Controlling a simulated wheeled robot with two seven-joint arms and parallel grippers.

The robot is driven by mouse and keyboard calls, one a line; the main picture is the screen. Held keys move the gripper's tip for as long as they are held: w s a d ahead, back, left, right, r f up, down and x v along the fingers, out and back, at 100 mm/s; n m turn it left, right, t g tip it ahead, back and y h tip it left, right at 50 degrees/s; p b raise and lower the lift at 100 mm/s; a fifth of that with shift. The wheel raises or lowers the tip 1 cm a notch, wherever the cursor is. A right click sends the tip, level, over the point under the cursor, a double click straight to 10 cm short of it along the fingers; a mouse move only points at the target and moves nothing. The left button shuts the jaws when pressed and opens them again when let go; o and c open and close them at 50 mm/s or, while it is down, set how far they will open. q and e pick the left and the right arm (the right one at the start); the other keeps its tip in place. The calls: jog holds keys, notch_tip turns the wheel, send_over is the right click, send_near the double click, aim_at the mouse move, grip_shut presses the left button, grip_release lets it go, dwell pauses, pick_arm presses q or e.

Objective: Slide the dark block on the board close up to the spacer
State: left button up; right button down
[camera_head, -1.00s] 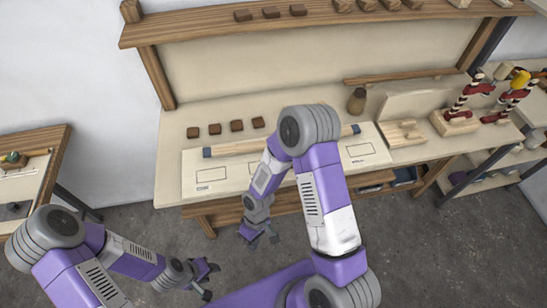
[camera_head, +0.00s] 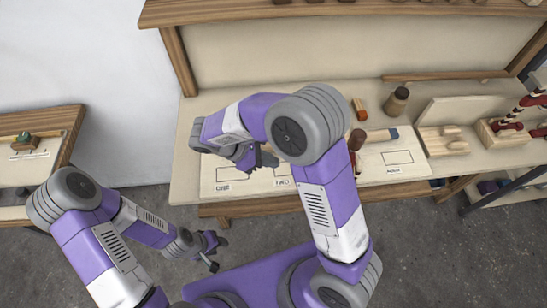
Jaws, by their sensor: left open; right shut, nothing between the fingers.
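The white board (camera_head: 398,171) lies on the workbench, with outlined rectangles and printed labels. My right gripper (camera_head: 262,161) is shut and empty over the board's left half. My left gripper (camera_head: 213,252) is open and empty in front of the bench, away from the board.
A shelf (camera_head: 340,12) spans the back. A side table (camera_head: 40,150) stands at left.

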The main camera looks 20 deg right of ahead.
aim_at(288, 175)
jog(key=b+x, duration=0.1)
jog(key=x, duration=0.6)
jog(key=shift+d+f, duration=0.25)
jog(key=shift+f, duration=0.1)
jog(key=shift+s+d+r+b, duration=0.1)
jog(key=shift+s+d+b, duration=0.1)
jog(key=shift+d, duration=0.4)
jog(key=shift+s+d+b, duration=0.1)
jog(key=shift+d+b, duration=0.05)
jog(key=shift+d, duration=0.45)
pick_arm(q)
jog(key=shift+f, duration=1.1)
pick_arm(e)
jog(key=shift+s+d, duration=0.15)
jog(key=shift+d, duration=0.5)
